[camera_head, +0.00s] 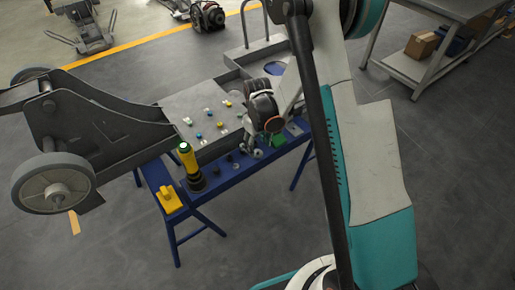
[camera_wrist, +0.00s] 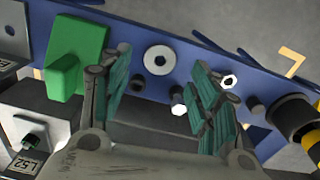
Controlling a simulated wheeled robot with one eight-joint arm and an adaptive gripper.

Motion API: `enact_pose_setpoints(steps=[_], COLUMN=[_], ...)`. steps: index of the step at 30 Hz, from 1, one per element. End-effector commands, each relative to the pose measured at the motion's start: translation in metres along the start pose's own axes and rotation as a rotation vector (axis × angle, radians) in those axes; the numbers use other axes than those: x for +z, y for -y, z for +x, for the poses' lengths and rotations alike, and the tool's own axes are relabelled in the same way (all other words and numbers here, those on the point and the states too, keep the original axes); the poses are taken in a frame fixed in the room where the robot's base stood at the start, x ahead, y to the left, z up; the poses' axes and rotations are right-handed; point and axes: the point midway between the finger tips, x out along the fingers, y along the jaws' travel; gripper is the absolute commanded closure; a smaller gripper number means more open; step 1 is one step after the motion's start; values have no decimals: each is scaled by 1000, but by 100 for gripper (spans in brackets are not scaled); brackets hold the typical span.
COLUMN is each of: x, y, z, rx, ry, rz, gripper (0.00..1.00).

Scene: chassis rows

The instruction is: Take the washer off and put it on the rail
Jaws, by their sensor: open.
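A round silver washer-like disc (camera_wrist: 160,60) lies on the blue rail (camera_wrist: 205,62), with a hexagonal shape at its centre. A small silver disc (camera_head: 258,153) also shows on the rail in the head view. My gripper (camera_wrist: 158,100) is open and empty, its two teal-padded fingers apart, with the disc in the gap beyond them. In the head view my gripper (camera_head: 250,142) hangs close over the rail's right part. I cannot tell whether the fingers touch anything. Part of the chassis panel (camera_head: 178,103) is hidden behind my arm.
A green block (camera_wrist: 88,45) stands left of the fingers. Hex nuts (camera_wrist: 230,82) and dark pegs sit on the rail. A yellow-and-black tool (camera_head: 189,168) stands on the left of the rail beside a yellow block (camera_head: 170,200). A grey-wheeled chassis (camera_head: 55,185) is left.

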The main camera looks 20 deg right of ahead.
Motion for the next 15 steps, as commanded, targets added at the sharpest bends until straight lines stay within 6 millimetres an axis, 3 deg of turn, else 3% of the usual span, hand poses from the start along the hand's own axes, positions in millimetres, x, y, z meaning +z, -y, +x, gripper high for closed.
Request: enact_pose_setpoints(steps=[6,15], x=[0,0], y=[0,0], z=[-44,-81], rx=[0,0], ry=[0,0], rz=[0,0], gripper=[44,44])
